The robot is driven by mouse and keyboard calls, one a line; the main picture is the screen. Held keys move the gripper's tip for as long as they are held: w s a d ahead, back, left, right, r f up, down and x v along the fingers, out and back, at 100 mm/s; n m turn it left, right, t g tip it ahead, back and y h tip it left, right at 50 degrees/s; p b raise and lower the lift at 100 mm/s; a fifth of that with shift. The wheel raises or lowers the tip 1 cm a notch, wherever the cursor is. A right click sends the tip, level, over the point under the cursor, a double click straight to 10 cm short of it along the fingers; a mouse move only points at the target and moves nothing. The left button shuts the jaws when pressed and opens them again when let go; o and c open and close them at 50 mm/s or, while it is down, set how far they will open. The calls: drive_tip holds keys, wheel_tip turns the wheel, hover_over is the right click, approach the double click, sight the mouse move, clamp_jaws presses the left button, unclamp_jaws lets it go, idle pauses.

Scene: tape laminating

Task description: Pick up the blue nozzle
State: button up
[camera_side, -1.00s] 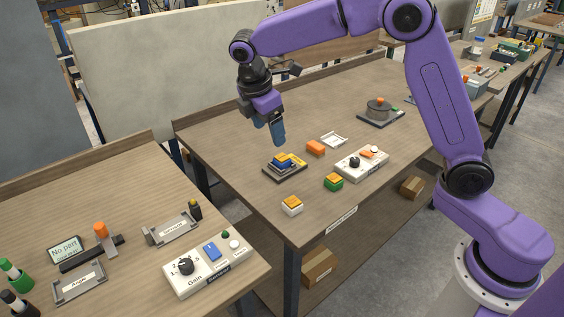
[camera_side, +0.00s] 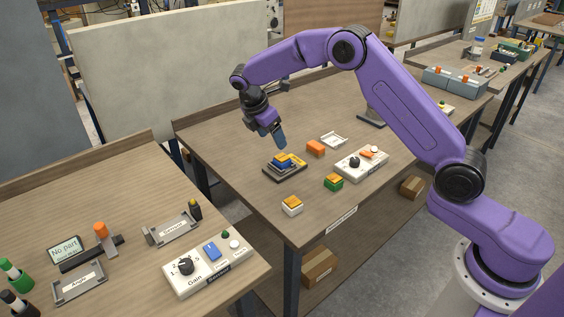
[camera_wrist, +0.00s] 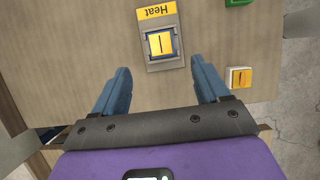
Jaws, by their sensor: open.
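The blue nozzle (camera_side: 283,161) is a small blue block with a yellow top. It sits on a dark stand (camera_side: 272,175) with a yellow label, on the middle table. In the wrist view the nozzle (camera_wrist: 148,45) shows as a blue edge around a yellow top, on the stand with the label "Heat" (camera_wrist: 156,12). My gripper (camera_side: 281,145) is above and behind it in the side view, with its blue fingers pointing down. In the wrist view my gripper (camera_wrist: 160,67) is open and empty, with the nozzle beyond the fingertips, roughly centred between them.
A green block (camera_side: 334,182) and a white block (camera_side: 292,205), both with yellow tops, stand toward the table's front. An orange block (camera_side: 315,148), a white frame (camera_side: 333,139) and a white control box (camera_side: 362,163) lie to the right. The table left of the stand is clear.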

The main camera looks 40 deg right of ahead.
sight(281, 157)
drive_tip(key=x, duration=0.9)
drive_tip(key=shift+s+f, duration=0.1)
drive_tip(key=shift+f, duration=0.25)
drive_tip(key=c, duration=1.3)
drive_tip(key=shift+r, duration=0.15)
